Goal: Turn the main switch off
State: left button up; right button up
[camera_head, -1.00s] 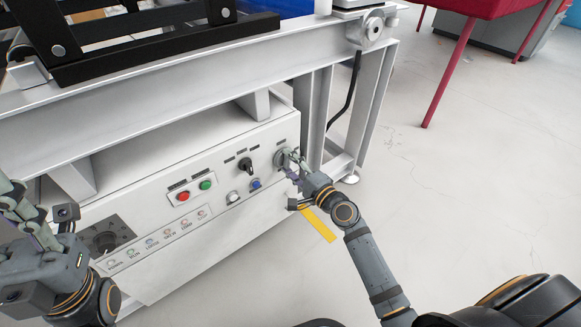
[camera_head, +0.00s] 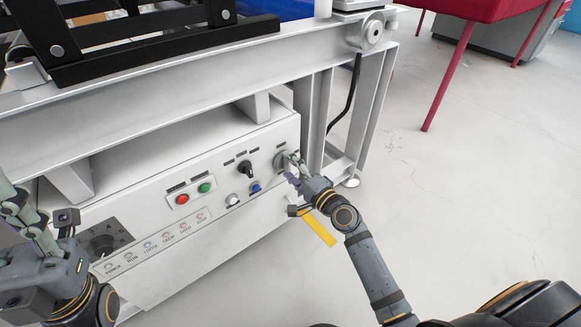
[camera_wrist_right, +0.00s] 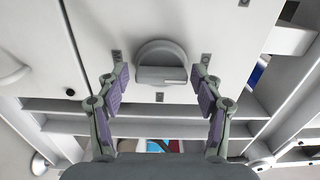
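The main switch appears to be the round grey rotary knob (camera_head: 280,160) at the right end of the white control panel. The right wrist view shows the knob (camera_wrist_right: 160,68) face on, with its raised grip bar lying across the picture. My right gripper (camera_head: 293,164) is at the knob and partly covers it. In the right wrist view its fingers (camera_wrist_right: 160,82) are spread, one on each side of the knob, with gaps to it. Nothing is held. My left gripper (camera_head: 24,222) is at the left edge, away from the knob; its finger opening is unclear.
The panel (camera_head: 240,215) also has a black selector (camera_head: 246,168), a red button (camera_head: 182,199), a green button (camera_head: 205,188), a blue button (camera_head: 255,187) and a black dial (camera_head: 103,243). A grey steel frame (camera_head: 200,90) overhangs the panel.

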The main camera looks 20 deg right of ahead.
jog(key=shift+o, duration=0.2)
jog(key=shift+s, duration=0.1)
jog(key=v, duration=0.7)
jog(key=shift+s, duration=0.15)
jog(key=shift+d+r, duration=0.1)
